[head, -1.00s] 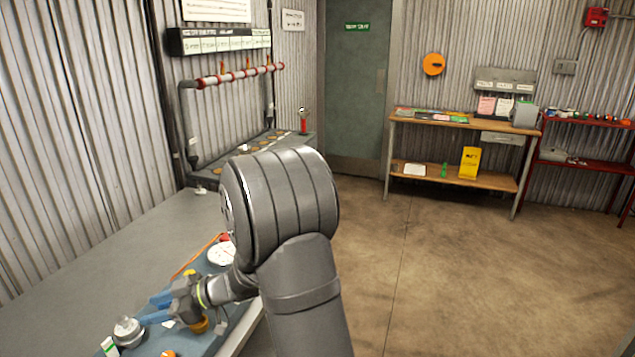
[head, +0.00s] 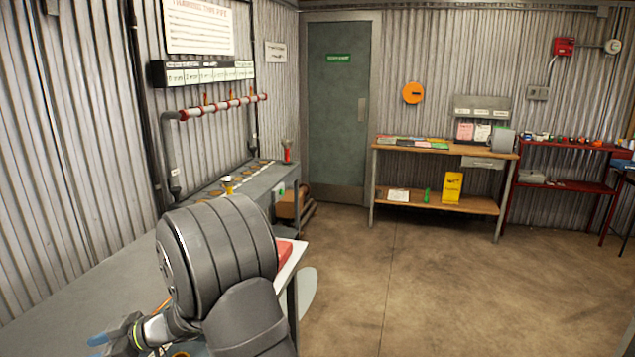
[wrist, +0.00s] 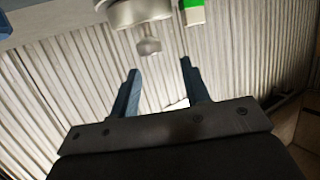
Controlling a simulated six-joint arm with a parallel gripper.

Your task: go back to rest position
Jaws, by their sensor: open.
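A round metal fitting (wrist: 140,12) lies beyond the fingertips at the top of the wrist view. A small green and white thing (wrist: 194,13) is beside it. My arm hides much of the bench in the head view.
A pipe rack with a red and white rail (head: 220,106) stands along the left wall. A red thing (head: 284,253) lies near the bench's right edge, beside my arm. A wooden shelf table (head: 440,148) and red shelving (head: 565,185) stand at the back. The floor between is clear.

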